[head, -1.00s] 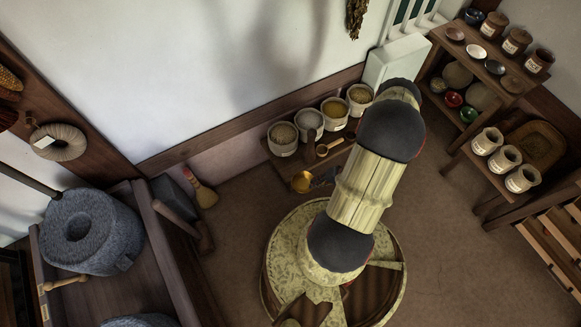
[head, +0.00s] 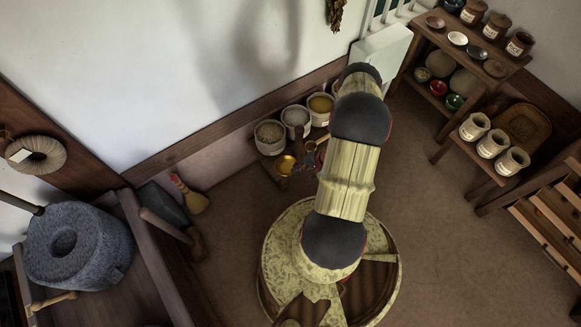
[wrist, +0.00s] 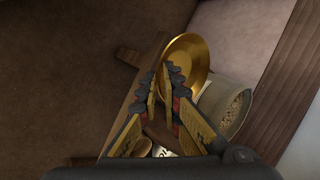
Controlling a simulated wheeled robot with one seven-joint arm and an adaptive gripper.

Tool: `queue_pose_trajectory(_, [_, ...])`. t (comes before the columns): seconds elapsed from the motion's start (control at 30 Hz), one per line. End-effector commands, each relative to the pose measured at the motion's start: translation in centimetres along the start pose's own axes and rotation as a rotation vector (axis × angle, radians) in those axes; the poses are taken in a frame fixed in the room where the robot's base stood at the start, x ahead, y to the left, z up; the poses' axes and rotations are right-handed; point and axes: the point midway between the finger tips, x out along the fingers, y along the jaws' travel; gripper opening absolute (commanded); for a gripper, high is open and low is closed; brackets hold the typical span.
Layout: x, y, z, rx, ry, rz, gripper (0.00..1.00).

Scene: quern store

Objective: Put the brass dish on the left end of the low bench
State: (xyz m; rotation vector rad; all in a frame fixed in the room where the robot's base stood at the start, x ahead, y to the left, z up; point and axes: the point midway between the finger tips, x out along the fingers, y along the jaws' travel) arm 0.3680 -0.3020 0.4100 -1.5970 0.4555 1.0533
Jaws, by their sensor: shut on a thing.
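The brass dish (head: 286,164) is round, shallow and golden. My gripper (head: 311,158) is shut on its rim and holds it at the left end of the low bench (head: 267,168), just in front of the leftmost grain pot (head: 269,136). In the wrist view, the dish (wrist: 205,62) is beyond my fingertips (wrist: 167,76) and overlaps the pot (wrist: 226,104). The bench (wrist: 138,98) shows beneath and to the left of my fingers. I cannot tell whether the dish touches the bench or the pot.
More grain pots (head: 296,120) stand along the back of the bench by the wall. A small brush (head: 188,195) leans left of the bench. A stone quern (head: 75,245) is at far left. Shelves with jars (head: 475,127) stand at right. The floor between is clear.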

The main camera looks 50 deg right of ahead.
Motion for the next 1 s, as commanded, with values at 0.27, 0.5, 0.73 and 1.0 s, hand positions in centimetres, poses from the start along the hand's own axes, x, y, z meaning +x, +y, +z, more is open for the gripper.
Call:
queue_pose_trajectory(0.27, [2.9,-3.8,-3.5,-0.003,-0.001,-0.001,0.0])
queue_pose_trajectory(0.5, [5.0,-1.9,-3.3,0.001,0.0,0.0,0.0])
queue_pose_trajectory(0.73, [6.8,-0.6,-3.2,0.002,-0.001,0.0,0.0])
queue_pose_trajectory(1.0, [8.5,0.2,-3.6,0.001,0.001,0.0,0.0])
